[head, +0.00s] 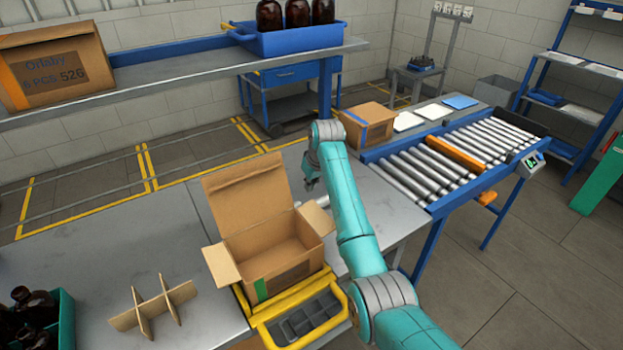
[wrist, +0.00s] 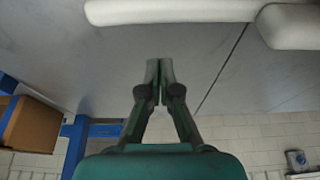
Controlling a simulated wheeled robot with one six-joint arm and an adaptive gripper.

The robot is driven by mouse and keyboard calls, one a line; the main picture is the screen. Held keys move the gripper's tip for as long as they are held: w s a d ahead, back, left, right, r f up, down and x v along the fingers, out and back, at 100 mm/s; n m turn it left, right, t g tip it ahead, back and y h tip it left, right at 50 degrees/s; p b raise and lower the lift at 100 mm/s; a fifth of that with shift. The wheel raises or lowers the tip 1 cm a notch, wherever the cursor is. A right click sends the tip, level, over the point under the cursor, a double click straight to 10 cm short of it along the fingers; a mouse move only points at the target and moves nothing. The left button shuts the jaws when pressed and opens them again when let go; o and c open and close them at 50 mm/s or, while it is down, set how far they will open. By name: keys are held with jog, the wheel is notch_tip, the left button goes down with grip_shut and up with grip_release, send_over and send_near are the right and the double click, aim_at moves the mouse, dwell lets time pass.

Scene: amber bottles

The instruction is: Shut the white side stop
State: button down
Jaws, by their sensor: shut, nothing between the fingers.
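The white side stop (head: 323,201) shows only as a small pale piece behind the right flap of the open carton, partly hidden by the carton and my arm. In the wrist view a long white rounded bar (wrist: 170,11) lies along the top edge, with a second thicker white piece (wrist: 290,27) at its right end. How the two join, I cannot tell. My gripper (head: 312,184) is above the grey bench just beyond the carton. In the wrist view its fingertips (wrist: 160,65) are together, empty, and apart from the white bar.
The open carton (head: 262,235) stands with its lid up beside a yellow-framed tray (head: 265,315). A cardboard divider (head: 152,308) and a teal crate of amber bottles (head: 66,318) are at left. The roller conveyor (head: 430,165) is at right.

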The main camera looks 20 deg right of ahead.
jog(key=shift+s+d+r, duration=0.1)
jog(key=shift+s+d, duration=0.2)
jog(key=shift+s, duration=0.6)
jog(key=shift+s+d, duration=0.3)
jog(key=shift+s, duration=0.6)
